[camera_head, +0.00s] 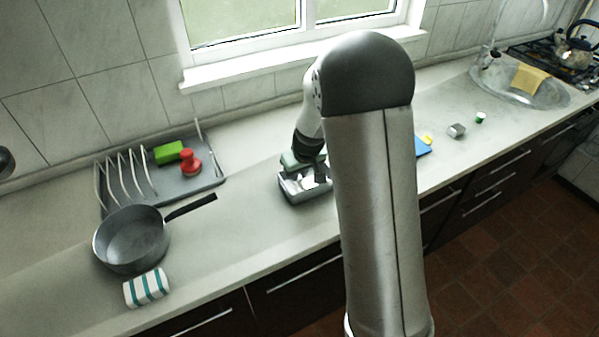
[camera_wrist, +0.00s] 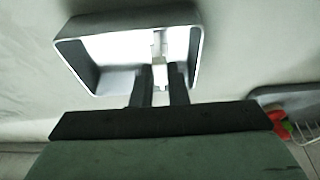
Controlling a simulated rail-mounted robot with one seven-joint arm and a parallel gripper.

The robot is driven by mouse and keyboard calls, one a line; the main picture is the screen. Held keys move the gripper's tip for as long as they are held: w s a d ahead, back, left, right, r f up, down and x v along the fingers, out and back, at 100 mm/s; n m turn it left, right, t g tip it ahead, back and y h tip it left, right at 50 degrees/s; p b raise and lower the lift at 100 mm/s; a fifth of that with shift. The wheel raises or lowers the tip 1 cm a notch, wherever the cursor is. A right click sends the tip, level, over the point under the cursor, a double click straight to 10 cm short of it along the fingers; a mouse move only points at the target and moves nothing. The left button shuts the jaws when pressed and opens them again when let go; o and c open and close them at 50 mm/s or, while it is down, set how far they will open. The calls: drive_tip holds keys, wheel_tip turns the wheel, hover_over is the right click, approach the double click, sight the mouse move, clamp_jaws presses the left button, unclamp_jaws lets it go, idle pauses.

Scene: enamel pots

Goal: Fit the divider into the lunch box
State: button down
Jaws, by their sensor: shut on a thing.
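The lunch box (camera_head: 303,196) is a grey open box on the counter, partly behind my arm in the head view. In the wrist view its grey rim and wall (camera_wrist: 75,68) surround a bright white interior. My gripper (camera_wrist: 161,76) has its two dark fingers over the near side of the box, shut on a small pale piece, the divider (camera_wrist: 160,70). The divider appears at or inside the box opening; its lower part blends into the bright interior, so I cannot tell whether it is seated. In the head view my gripper (camera_head: 320,173) is just above the box.
A dish rack (camera_head: 205,183) with a green block (camera_head: 168,152) and a red-handled item (camera_head: 190,162) stands left. A frying pan (camera_head: 130,240) and a striped cloth (camera_head: 146,288) lie nearer. A blue item (camera_head: 422,149) lies right of my arm. Counter between rack and box is clear.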

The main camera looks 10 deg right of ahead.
drive_tip(key=shift+f+b, duration=0.95)
drive_tip(key=shift+f, duration=0.1)
drive_tip(key=c, duration=1.3)
unclamp_jaws()
drive_tip(key=shift+c, duration=0.2)
drive_tip(key=shift+r, duration=0.15)
